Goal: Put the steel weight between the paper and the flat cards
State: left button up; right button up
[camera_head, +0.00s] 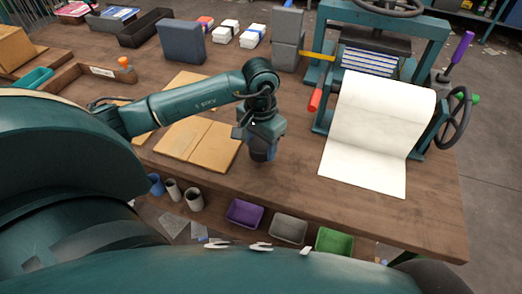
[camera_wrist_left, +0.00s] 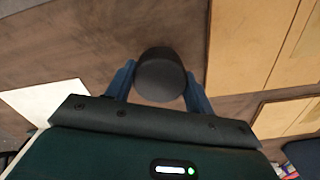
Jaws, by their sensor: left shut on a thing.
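My left gripper (camera_head: 262,154) points down over the table strip between the paper and the flat cards. In the left wrist view its blue fingers (camera_wrist_left: 160,85) are shut on the steel weight (camera_wrist_left: 160,72), a dark round-topped piece. In the head view the gripper largely hides the weight, and I cannot tell whether it touches the table. The white paper (camera_head: 370,130) hangs from the press onto the table, to the right. The tan flat cards (camera_head: 198,143) lie just left of the gripper; they also show in the left wrist view (camera_wrist_left: 248,40). My right gripper is out of view.
A teal press (camera_head: 440,50) with handwheels stands behind the paper. A grey block stack (camera_head: 287,40) and a blue-grey box (camera_head: 182,42) stand behind the gripper. A wooden tray (camera_head: 95,75) is at the left. Coloured bins (camera_head: 245,213) sit below the table's front edge.

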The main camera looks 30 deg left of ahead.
aim_at(261, 154)
pick_arm(q)
notch_tip(261, 154, down, 3)
jog(key=shift+f, duration=0.1)
jog(key=shift+f, duration=0.2)
jog(key=o, duration=1)
jog(key=shift+f, duration=0.1)
jog(key=o, duration=0.4)
